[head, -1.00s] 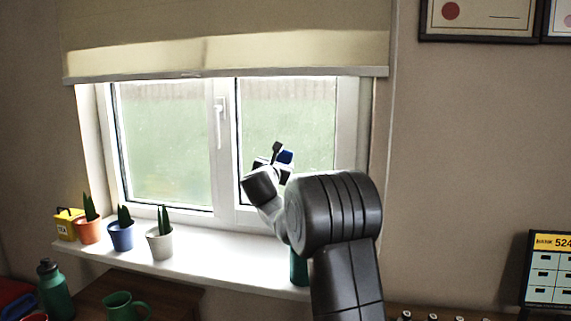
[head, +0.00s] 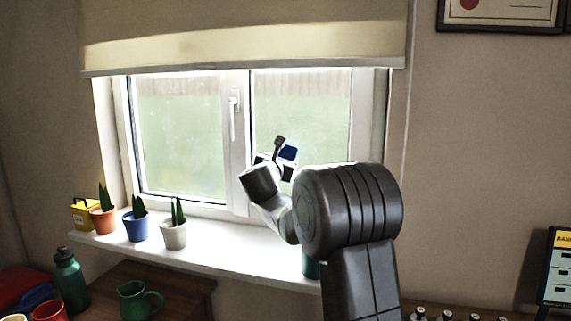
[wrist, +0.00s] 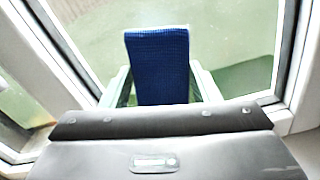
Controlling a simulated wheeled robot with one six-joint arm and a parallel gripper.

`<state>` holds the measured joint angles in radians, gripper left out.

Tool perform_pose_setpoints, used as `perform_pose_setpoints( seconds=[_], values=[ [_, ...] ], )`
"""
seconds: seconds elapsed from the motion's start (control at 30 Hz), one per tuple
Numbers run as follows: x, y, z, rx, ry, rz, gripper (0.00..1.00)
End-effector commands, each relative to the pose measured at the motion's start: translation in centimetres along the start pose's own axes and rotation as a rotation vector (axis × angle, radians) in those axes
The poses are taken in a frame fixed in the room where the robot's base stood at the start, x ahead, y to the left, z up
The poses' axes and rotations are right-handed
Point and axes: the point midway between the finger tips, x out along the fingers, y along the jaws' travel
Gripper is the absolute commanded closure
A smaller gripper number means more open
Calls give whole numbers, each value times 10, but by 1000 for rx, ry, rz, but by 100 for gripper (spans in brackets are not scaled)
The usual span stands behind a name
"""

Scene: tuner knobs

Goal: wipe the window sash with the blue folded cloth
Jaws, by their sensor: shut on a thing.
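The blue folded cloth (wrist: 160,62) stands upright between my gripper's fingers in the wrist view, in front of the glass. In the head view a small part of the cloth (head: 289,152) shows beside my gripper (head: 276,160). My gripper is shut on it, in front of the right pane of the window sash (head: 243,150). In the wrist view the sash frame (wrist: 287,50) runs along the right and lower sides of the pane. I cannot tell whether the cloth touches the glass.
The sill (head: 215,248) holds a white pot (head: 173,235), a blue pot (head: 135,230), an orange pot (head: 103,221) and a yellow tin (head: 83,213) at the left. A blind (head: 240,45) covers the window top. A green bottle (head: 69,280) and green mug (head: 134,299) stand below.

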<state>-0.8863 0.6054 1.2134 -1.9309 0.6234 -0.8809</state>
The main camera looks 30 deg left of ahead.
Motion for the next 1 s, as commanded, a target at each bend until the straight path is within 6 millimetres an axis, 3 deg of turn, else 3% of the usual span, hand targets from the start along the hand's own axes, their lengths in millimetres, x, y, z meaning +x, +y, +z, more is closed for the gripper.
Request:
perform_pose_setpoints(
  seconds=[0.2,0.63,1.0],
  values=[
    [-16,0,-1,-1,-1,0,70],
    [-21,0,0,-1,-1,0,70],
    [-48,0,0,0,0,0,70]
  ],
)
